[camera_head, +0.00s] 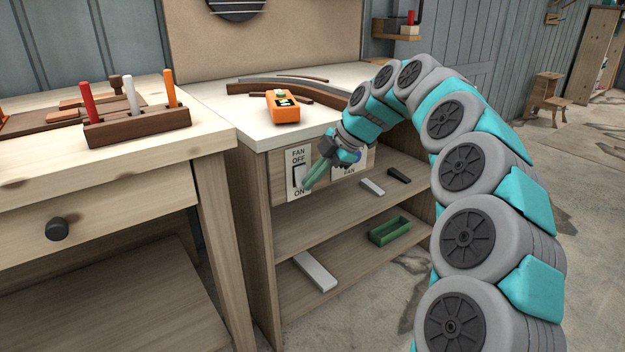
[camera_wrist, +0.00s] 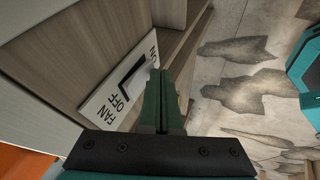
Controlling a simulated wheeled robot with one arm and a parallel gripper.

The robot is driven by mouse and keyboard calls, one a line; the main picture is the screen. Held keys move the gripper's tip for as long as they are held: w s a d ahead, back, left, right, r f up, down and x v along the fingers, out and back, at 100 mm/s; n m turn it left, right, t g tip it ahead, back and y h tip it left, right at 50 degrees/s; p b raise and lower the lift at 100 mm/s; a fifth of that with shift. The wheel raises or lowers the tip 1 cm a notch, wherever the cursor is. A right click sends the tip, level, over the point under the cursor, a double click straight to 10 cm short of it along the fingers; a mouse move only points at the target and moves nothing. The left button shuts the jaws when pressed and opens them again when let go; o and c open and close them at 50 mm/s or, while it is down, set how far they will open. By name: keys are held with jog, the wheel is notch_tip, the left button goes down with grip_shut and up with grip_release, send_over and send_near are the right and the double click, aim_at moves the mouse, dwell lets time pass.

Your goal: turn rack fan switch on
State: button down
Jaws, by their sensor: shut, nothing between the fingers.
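The plate also shows in the wrist view (camera_wrist: 101,108), rotated, with the dark rocker edge (camera_wrist: 130,78) to the left of the fingers. My gripper (camera_head: 309,184) has green fingers, shut and empty, at the right side of the plate near the ON end. In the wrist view the fingers (camera_wrist: 168,75) overlap the plate's right part. I cannot tell whether they touch the rocker.
An orange device (camera_head: 283,106) and curved wooden strips (camera_head: 295,86) lie on the bench top. A second label plate (camera_head: 349,171), partly hidden by my wrist, reads FAN. The shelves below hold a green tray (camera_head: 389,231) and a white bar (camera_head: 315,272). A wooden table (camera_head: 75,168) stands at left.

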jog(key=shift+w+a+f+b, duration=0.1)
jog(key=shift+w+a+b, duration=0.05)
jog(key=shift+b, duration=0.35)
